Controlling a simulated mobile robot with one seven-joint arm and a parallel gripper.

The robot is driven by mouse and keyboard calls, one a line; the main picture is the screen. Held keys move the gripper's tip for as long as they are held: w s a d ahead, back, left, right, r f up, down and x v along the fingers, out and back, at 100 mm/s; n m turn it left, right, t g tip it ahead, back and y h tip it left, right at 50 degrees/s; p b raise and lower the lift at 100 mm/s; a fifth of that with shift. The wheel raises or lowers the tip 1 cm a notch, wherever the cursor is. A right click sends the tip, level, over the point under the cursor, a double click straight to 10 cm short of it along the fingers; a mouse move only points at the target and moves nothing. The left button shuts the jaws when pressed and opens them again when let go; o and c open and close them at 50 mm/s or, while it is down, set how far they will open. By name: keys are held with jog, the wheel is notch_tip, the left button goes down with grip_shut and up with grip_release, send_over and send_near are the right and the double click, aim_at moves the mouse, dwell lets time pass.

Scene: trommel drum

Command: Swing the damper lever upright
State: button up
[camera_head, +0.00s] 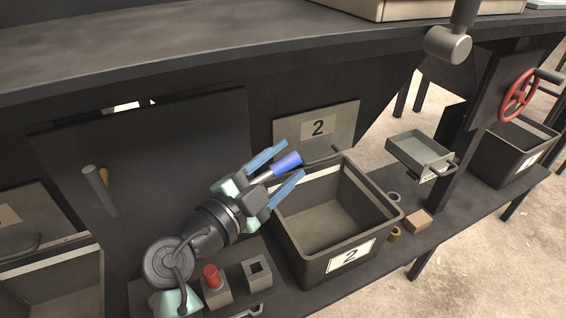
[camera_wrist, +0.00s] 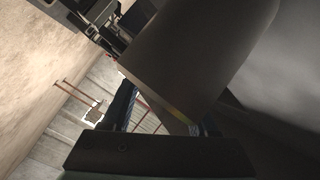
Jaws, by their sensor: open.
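A bright blue cylindrical grip (camera_head: 287,164), likely the end of the damper lever, lies tilted between the fingers of my gripper (camera_head: 292,159). It stands in front of the grey flap marked 2 (camera_head: 345,120), near the back left corner of the bin marked 2. A short pale shaft runs from the grip down-left towards my gripper's palm; its far end is hidden. My gripper is open, with one blue finger on each side of the grip; I cannot tell whether either touches. In the wrist view, a large dark grey shape blocks most of the space between the fingers.
The open bin marked 2 (camera_head: 377,234) is just below right of my gripper. A red button box (camera_head: 215,292) and a square socket block (camera_head: 257,273) stand below it. A small tray (camera_head: 420,152) and red handwheel (camera_head: 519,96) are at right. A dark panel (camera_head: 160,150) stands left.

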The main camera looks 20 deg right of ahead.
grip_shut()
dwell(1.4)
